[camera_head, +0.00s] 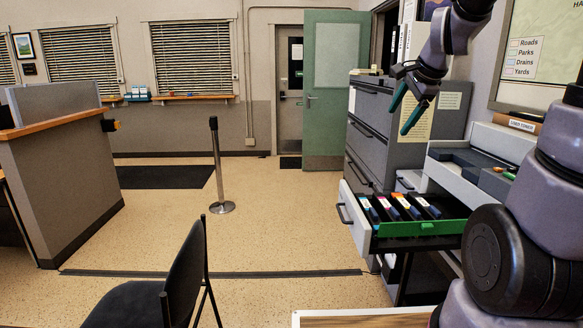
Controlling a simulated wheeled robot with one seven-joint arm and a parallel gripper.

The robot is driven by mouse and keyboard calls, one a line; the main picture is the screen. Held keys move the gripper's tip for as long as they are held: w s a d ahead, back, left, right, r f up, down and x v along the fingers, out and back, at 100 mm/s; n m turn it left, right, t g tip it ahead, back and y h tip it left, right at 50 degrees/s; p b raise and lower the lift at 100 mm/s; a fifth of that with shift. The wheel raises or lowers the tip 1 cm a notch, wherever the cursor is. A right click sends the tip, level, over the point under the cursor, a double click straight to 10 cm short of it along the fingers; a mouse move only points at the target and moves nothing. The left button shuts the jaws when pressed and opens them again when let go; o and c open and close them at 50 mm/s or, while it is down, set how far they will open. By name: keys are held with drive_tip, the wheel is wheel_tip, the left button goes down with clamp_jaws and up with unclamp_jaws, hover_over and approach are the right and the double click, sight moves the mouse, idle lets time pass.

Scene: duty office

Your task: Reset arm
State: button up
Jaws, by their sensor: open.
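My gripper (405,104) hangs in the air at the upper right, at the end of my raised arm. Its two dark fingers with green inner pads are spread apart, with nothing between them. It appears in front of the grey filing cabinet (372,128), above an open drawer (358,218). My arm reaches up to the top edge of the picture, and part of it is out of view.
The open drawer holds a green-edged tray (428,228) with several cartridges. A grey machine (499,150) stands at the right. A black chair (175,280) is at the front, and a post (217,165) stands mid-floor. The floor between is open.

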drive_tip(key=s+a+r+n, duration=0.1)
drive_tip(key=s+r+n, duration=0.1)
drive_tip(key=s+n, duration=0.3)
drive_tip(key=s+a+r+n, duration=0.2)
drive_tip(key=s+n, duration=0.4)
drive_tip(key=s, duration=0.7)
drive_tip(key=shift+s+r+n, duration=0.2)
drive_tip(key=shift+s+n, duration=0.1)
drive_tip(key=shift+s, duration=0.1)
